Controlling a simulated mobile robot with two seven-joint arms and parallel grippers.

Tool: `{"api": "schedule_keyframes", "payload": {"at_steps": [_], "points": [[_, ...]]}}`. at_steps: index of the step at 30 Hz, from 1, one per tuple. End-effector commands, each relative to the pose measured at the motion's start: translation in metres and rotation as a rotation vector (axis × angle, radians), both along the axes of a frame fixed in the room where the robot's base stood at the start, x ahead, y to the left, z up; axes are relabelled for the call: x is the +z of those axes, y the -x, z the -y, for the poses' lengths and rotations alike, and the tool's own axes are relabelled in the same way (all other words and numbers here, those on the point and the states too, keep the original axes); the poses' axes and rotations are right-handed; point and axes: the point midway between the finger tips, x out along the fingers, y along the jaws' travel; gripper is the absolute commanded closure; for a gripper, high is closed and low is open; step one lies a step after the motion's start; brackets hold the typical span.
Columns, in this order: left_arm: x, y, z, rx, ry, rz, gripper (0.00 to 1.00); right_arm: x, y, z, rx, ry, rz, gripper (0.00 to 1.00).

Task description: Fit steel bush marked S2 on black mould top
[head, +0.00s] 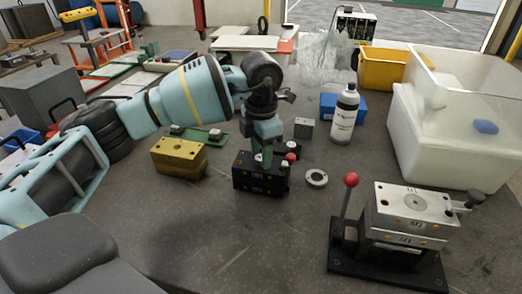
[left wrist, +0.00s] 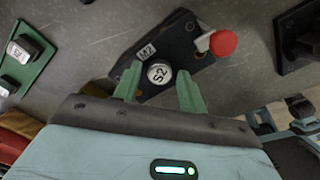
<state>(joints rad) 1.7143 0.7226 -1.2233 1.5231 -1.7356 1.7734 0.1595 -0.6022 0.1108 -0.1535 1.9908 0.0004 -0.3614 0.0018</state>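The black mould top (head: 258,182) stands mid-table, with a red-knobbed handle (head: 291,157) at its right. In the left wrist view, the black mould top (left wrist: 176,40) carries a label reading M2. The steel bush marked S2 (left wrist: 158,72) is a round, light-faced piece at the block's near edge, between my left fingertips. My left gripper (left wrist: 157,85) is open, with a visible gap on each side of the bush. In the head view, my left gripper (head: 265,155) points down over the block and hides the bush. How deep the bush sits is unclear. My right gripper is not in view.
A yellow block (head: 179,159) and a green holder (head: 200,135) stand left of the black block. A steel ring (head: 316,178) lies to its right. A silver mould (head: 412,210) on a black base stands front right. A white bottle (head: 345,112) and white bin (head: 440,140) stand behind.

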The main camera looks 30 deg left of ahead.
Motion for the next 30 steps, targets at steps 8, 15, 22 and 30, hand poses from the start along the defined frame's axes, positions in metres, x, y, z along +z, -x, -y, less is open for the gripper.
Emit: {"api": "schedule_keyframes", "payload": {"at_steps": [8, 15, 22, 30], "points": [[0.000, 0.000, 0.000, 0.000, -0.001, -0.001, 0.48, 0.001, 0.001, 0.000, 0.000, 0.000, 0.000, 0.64], [0.013, -0.001, 0.000, 0.000, 0.001, 0.003, 0.48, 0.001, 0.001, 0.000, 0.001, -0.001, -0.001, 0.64], [0.050, -0.001, 0.000, 0.000, 0.000, 0.002, 0.48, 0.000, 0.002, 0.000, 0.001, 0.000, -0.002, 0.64], [0.076, 0.000, 0.000, 0.001, 0.001, 0.001, 0.48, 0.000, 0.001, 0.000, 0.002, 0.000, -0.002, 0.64]]}}
